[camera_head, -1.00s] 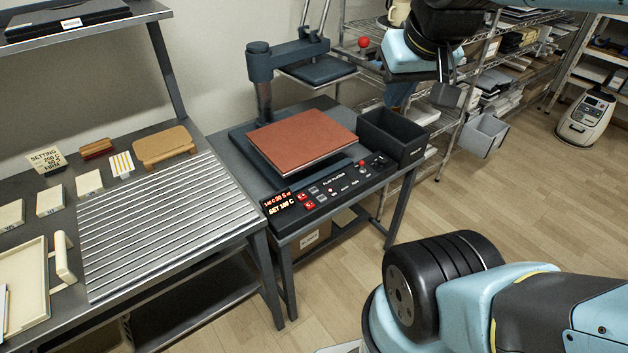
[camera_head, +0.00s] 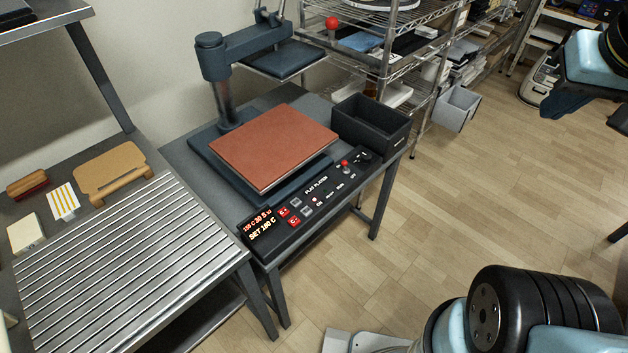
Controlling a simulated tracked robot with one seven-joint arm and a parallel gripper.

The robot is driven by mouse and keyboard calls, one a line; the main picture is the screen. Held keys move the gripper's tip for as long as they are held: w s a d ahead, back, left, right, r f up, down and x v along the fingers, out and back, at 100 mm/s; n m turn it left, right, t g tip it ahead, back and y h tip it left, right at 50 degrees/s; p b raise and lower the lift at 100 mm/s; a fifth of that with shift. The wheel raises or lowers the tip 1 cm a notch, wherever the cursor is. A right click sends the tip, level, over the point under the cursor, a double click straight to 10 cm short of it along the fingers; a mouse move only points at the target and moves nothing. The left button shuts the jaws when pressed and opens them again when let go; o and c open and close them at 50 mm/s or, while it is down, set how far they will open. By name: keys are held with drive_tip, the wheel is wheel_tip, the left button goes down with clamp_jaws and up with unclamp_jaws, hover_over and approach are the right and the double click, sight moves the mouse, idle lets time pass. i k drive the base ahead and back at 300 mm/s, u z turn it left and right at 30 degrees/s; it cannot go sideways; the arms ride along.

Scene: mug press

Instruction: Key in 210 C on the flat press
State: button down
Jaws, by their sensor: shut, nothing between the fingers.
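The flat press (camera_head: 225,130) stands on a dark table, its upper plate (camera_head: 285,60) swung up behind the reddish-brown lower pad (camera_head: 275,145). Its control panel (camera_head: 318,188) runs along the front. The lit display (camera_head: 260,226) has a lower line that looks like SET 180 C; the small digits are not certain. Two red keys, the upper (camera_head: 284,212) and the lower (camera_head: 295,221), sit beside the display, with grey keys next to them. My gripper (camera_head: 619,120) is at the right edge, partly cut off, shut and empty, far from the panel.
A black open bin (camera_head: 371,125) stands right of the pad. A slatted metal bench (camera_head: 130,265) is at left, with a tan board (camera_head: 110,172). Wire shelves (camera_head: 400,75) are behind.

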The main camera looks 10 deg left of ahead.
sight(284, 213)
drive_tip(key=z, duration=0.9)
drive_tip(key=k, duration=0.2)
drive_tip(key=u, duration=3.4)
drive_tip(key=k, duration=0.1)
drive_tip(key=z, duration=0.65)
